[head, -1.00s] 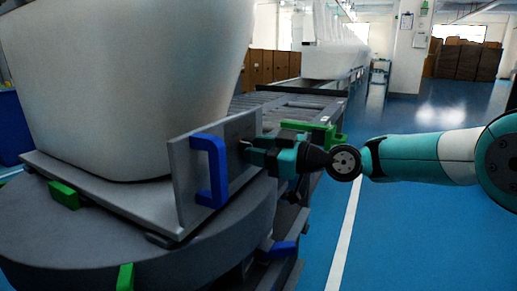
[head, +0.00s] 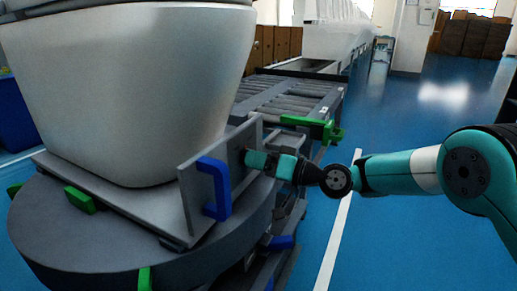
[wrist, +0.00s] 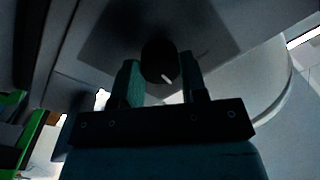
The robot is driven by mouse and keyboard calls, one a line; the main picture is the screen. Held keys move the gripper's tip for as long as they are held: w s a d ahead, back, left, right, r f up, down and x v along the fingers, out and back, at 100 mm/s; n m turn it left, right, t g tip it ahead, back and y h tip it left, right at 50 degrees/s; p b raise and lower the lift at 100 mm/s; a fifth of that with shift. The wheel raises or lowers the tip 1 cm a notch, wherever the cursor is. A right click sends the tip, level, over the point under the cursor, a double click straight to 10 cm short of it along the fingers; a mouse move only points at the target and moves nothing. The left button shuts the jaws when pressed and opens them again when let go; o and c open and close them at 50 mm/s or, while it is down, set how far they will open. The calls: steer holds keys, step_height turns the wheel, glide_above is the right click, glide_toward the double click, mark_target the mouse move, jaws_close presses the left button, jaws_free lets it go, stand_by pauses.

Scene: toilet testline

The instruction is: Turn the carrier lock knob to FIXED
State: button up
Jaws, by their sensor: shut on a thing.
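The carrier lock knob (wrist: 161,62) is a round black knob with a short white pointer mark, seen in the wrist view against a grey plate. The mark points down and slightly right in that view. My gripper (wrist: 160,80) has one teal finger on each side of the knob and is shut on it. In the head view, my gripper (head: 254,159) reaches from the right to the outer face of the upright grey plate (head: 190,196) on the carrier. The knob is mostly hidden there by the fingers. Any FIXED label is unreadable.
A large white toilet body (head: 130,90) stands on the carrier, above a round grey turntable (head: 60,240). A blue handle (head: 218,188) sticks out beside my gripper. A green bracket (head: 310,124) and roller conveyor (head: 295,97) lie behind. Blue floor at right is open.

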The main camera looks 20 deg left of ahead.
steer(key=shift+r+m+p, duration=0.1)
steer(key=shift+m+p, duration=2.1)
steer(key=shift+m, duration=0.8)
steer(key=o, duration=0.9)
